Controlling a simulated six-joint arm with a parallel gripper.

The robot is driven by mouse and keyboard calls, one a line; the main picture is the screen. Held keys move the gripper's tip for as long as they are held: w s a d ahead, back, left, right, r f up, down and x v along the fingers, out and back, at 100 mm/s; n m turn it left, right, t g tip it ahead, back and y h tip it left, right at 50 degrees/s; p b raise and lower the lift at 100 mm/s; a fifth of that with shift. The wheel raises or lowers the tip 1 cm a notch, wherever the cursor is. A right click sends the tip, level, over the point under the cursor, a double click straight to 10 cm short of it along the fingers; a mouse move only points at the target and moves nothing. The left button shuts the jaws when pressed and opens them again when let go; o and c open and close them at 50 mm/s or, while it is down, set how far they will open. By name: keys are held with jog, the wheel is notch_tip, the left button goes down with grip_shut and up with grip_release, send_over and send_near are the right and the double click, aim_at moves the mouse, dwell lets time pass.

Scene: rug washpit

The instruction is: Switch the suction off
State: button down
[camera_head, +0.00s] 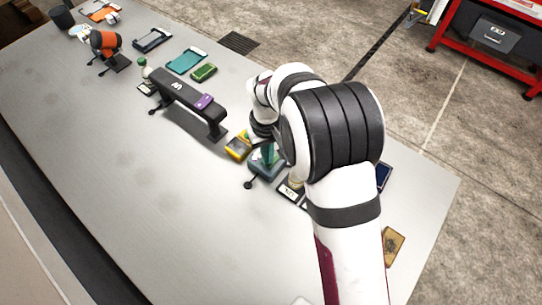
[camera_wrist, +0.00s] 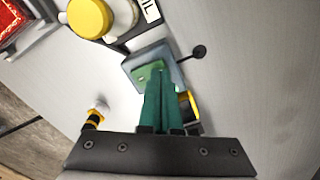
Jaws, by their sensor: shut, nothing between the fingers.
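A blue-grey box (camera_wrist: 172,62) with a green patch on its top lies under my gripper (camera_wrist: 158,85). A black ball-ended lever (camera_wrist: 198,52) sticks out from its side. In the head view the box (camera_head: 262,172) and its black knob (camera_head: 248,184) show beside my arm. My gripper's green fingers are together and empty, with their tips over or at the green patch; I cannot tell whether they touch it. The fingers hide part of the box. I see no readable suction label, and cannot tell whether this box is the suction switch.
A yellow round cap (camera_wrist: 90,17) stands close by, next to a partly visible label (camera_wrist: 150,10). A yellow device (camera_head: 238,147) sits beside the box. The front-left tabletop (camera_head: 110,190) is clear.

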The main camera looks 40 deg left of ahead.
jog(key=shift+f, duration=0.3)
notch_tip(320, 180, up, 7)
jog(key=shift+f, duration=0.15)
jog(key=shift+r, duration=0.2)
dwell(0.4)
jog(key=shift+d, duration=0.1)
jog(key=d+r+m, duration=0.1)
jog(key=d, duration=0.2)
jog(key=w+d+r+m, duration=0.1)
jog(key=d+r, duration=0.1)
jog(key=w+d+r+m, duration=0.1)
jog(key=d+r, duration=0.1)
jog(key=d, duration=0.1)
jog(key=shift+d+r, duration=0.15)
jog(key=shift+d, duration=0.2)
jog(key=s+d+r+m, duration=0.2)
jog(key=s+d+m, duration=0.1)
jog(key=d, duration=0.4)
jog(key=s+d+r+m+y, duration=0.1)
jog(key=s+d+r+m, duration=0.1)
jog(key=s+d+m, duration=0.3)
jog(key=s+d+r+m, duration=0.2)
jog(key=d, duration=0.6)
jog(key=s+d+f+m, duration=0.1)
jog(key=s+d+m, duration=0.2)
jog(key=s, duration=0.3)
jog(key=shift+s+d+f+m+y, duration=0.3)
jog(key=shift+m+y, duration=0.1)
jog(key=shift+m, duration=0.4)
